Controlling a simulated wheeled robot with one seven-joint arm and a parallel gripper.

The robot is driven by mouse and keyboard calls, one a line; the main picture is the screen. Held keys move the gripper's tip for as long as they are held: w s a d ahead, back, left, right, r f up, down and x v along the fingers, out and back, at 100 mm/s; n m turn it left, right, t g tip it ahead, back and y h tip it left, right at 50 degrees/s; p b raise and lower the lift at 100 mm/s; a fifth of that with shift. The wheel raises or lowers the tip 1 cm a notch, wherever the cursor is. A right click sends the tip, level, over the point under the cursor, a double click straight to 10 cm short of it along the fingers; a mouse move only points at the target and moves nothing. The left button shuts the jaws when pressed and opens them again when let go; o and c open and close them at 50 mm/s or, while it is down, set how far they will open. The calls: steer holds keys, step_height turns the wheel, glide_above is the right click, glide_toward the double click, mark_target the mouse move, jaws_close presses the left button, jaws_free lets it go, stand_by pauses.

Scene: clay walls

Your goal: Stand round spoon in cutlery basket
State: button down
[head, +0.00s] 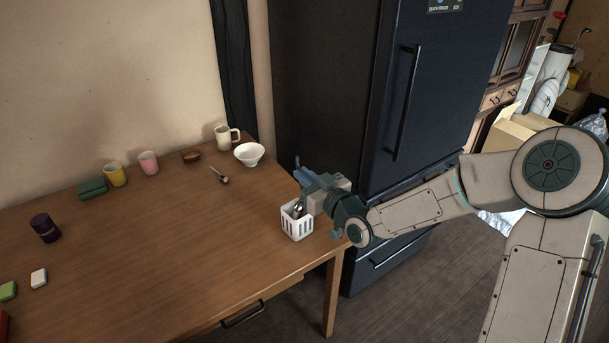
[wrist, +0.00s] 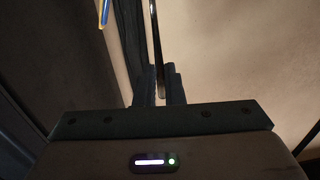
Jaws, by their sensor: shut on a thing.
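The white slotted cutlery basket (head: 297,228) stands upright at the right end of the table. Something dark and shiny shows at its mouth, too small to make out. My gripper (head: 304,178) is just above and behind the basket, reaching in from the right. In the wrist view, its fingers (wrist: 159,84) are shut on a thin, shiny handle (wrist: 155,42), which looks like the round spoon's. The spoon's bowl is not visible in the wrist view. I cannot tell whether its lower end is inside the basket.
A brown spoon-like utensil (head: 219,175) lies on the wooden table (head: 170,235). A white bowl (head: 249,154), a cream mug (head: 226,137), a pink cup (head: 149,162) and a yellow cup (head: 116,175) stand along the back. The dark fridge (head: 415,110) is close behind my arm.

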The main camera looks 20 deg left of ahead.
steer(key=shift+f+b, duration=2.35)
steer(key=shift+f, duration=0.3)
steer(key=c, duration=1.5)
jaws_free()
steer(key=shift+o, duration=0.2)
steer(key=v, duration=1.3)
steer(key=shift+s+d, duration=0.25)
steer(key=shift+d, duration=0.05)
steer(key=shift+p, duration=0.3)
